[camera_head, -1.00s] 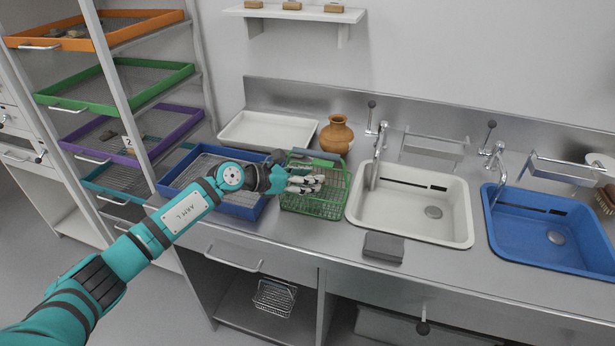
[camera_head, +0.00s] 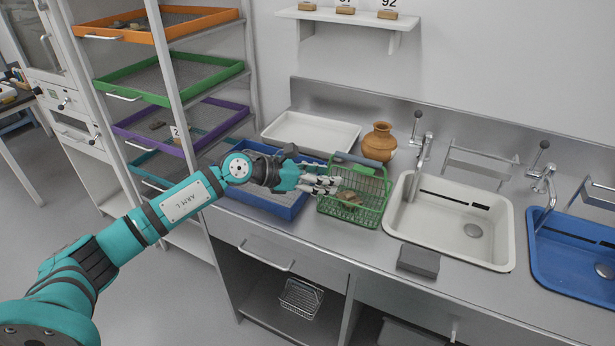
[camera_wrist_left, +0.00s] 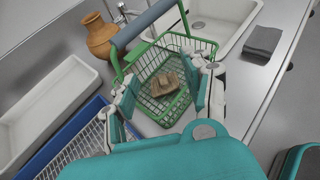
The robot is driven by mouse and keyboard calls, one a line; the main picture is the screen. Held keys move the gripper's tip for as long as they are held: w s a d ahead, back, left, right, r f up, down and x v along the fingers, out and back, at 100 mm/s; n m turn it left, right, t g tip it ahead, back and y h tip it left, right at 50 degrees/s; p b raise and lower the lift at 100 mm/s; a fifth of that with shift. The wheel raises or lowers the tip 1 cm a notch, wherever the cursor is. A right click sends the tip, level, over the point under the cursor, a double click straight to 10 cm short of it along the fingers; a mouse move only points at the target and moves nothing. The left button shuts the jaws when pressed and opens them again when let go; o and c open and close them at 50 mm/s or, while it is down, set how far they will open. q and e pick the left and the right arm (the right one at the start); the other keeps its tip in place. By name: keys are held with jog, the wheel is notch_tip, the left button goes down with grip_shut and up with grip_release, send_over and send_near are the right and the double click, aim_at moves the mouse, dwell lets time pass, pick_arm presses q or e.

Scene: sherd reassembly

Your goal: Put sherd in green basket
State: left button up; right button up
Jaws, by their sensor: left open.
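The green wire basket (camera_head: 375,215) stands on the steel counter, left of the white sink. Brown sherd material (camera_head: 350,197) lies on its floor. In the left wrist view the sherd (camera_wrist_left: 165,84) looks like more than one piece, lying together; I cannot tell how many. My left gripper (camera_head: 334,184) is over the basket's left side with its fingers apart and nothing between them. In the left wrist view the open fingers (camera_wrist_left: 168,90) frame the basket (camera_wrist_left: 160,117) and the sherd below. My right gripper is not in view.
A blue tray (camera_head: 290,211) with a wire rack is left of the basket. A white tray (camera_head: 312,132) and a clay jar (camera_head: 379,142) stand behind. The white sink (camera_head: 450,250) is at right, a grey block (camera_head: 419,260) in front. A tray rack (camera_head: 172,75) stands left.

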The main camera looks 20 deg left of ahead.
pick_arm(q)
jog(key=v, duration=0.4)
jog(key=shift+s+a+r+b, duration=0.2)
jog(key=shift+s+a+b, duration=0.05)
jog(key=shift+b, duration=0.1)
